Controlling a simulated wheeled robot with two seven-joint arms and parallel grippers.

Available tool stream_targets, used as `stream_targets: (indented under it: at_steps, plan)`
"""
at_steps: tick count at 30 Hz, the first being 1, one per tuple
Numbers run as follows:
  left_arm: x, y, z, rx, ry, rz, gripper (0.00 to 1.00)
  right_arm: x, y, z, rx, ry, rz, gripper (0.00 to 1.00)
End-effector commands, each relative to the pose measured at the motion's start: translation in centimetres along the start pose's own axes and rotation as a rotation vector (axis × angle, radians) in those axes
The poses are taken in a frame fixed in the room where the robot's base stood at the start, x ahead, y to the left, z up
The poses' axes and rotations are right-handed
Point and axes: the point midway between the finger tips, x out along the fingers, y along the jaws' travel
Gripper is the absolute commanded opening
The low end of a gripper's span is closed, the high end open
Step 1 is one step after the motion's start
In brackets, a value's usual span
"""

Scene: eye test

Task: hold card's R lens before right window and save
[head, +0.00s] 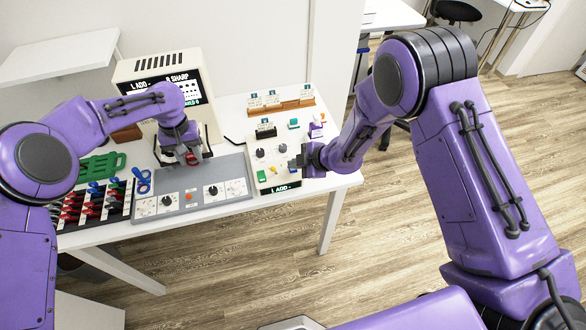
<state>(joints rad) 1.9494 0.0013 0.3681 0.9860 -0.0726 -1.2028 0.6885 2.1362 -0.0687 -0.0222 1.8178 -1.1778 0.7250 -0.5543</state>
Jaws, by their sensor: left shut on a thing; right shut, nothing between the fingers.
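My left gripper (191,158) is shut on a small red-rimmed lens (193,159). It holds the lens low in front of the cream test machine (211,120), above the back edge of the grey panel. The machine's screen (163,88) partly reads "L ADD" and "R SHARP"; my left arm covers part of it. I cannot make out the windows. My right gripper (296,161) is shut and empty at the cream control box (267,169), close to its right-hand buttons.
A black tray (92,206) of red and blue lenses lies at the left. A grey panel (178,203) with dials lies beside it. A wooden rack (281,107) of cards stands behind the control box. The box's front display (281,188) reads "L ADD -".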

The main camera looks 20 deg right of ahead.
Motion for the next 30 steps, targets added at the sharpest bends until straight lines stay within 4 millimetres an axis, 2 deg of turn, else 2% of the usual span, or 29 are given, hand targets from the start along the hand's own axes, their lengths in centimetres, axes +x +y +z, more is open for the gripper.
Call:
stream_targets:
  at_steps: [30]
  plan:
    - [0.00, 0.00, 0.00, 0.000, 0.000, 0.000, 0.11, 0.55, -0.41, 0.40, -0.001, 0.000, -0.001, 0.00]
